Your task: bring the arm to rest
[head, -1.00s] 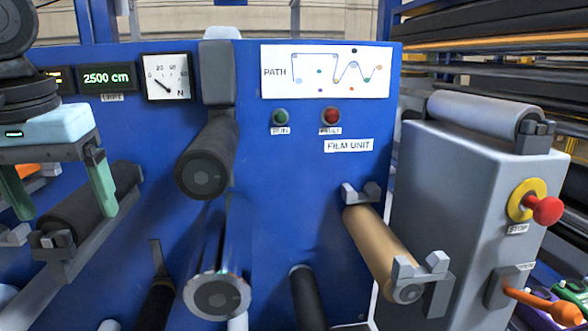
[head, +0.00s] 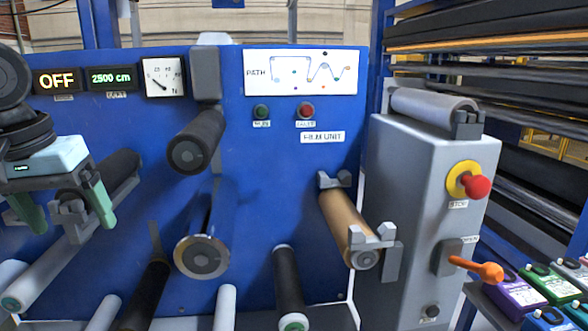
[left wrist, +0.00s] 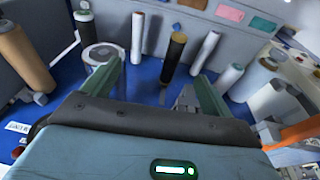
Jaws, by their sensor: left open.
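My left arm comes in at the left edge of the head view. Its gripper (head: 64,208) has a pale blue body and two green fingers that stand wide apart. Nothing is held between them. It hangs in front of the blue film unit (head: 265,200), and part of a dark roller (head: 115,172) in a grey bracket shows behind it. In the left wrist view the open fingers (left wrist: 157,88) point toward several rollers, which appear beyond the fingertips. My right gripper is not in view.
A chrome roller (head: 202,257), a black roller (head: 196,140) and a tan roller (head: 347,225) stick out from the panel. A grey cabinet (head: 405,200) has a red stop knob (head: 477,187) and an orange lever (head: 475,268). Coloured boxes (head: 518,292) sit lower right.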

